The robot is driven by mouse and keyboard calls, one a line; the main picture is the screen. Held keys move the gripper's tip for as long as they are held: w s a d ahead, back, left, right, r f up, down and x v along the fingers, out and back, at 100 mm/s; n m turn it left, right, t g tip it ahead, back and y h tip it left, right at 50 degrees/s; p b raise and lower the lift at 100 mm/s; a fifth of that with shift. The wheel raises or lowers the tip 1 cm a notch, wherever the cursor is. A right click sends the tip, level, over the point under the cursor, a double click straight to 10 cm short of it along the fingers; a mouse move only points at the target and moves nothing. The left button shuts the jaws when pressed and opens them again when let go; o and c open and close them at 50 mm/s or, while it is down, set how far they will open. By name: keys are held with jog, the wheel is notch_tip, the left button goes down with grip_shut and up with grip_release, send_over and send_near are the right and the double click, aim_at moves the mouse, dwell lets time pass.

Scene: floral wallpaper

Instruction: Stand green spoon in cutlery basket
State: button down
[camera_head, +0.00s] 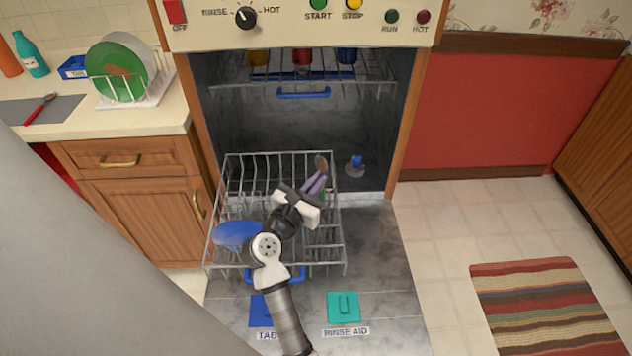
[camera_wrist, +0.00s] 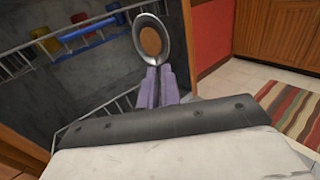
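A spoon with a brown-stained bowl shows above my fingertips in the head view (camera_head: 321,163) and the wrist view (camera_wrist: 150,40). My gripper, with purple fingers (camera_head: 317,180), is closed around its handle, seen also in the wrist view (camera_wrist: 157,70). The bowl points up and away from my wrist. A bit of green shows just below the fingers in the head view, possibly its handle; the rest is hidden. The gripper is over the right part of the pulled-out lower rack (camera_head: 240,190). I cannot make out a cutlery basket; my gripper and wrist cover that part of the rack.
A blue bowl (camera_head: 237,234) sits in the rack's front left. The upper rack (camera_head: 225,84) holds several coloured cups. The open door (camera_head: 380,270) lies below.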

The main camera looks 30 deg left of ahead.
notch_tip(320, 180, down, 10)
jog(key=b, duration=0.6)
jog(key=shift+r, duration=0.15)
dwell(0.3)
jog(key=c, duration=1.5)
grip_release()
jog(key=shift+c, duration=0.2)
jog(key=shift+s, duration=0.1)
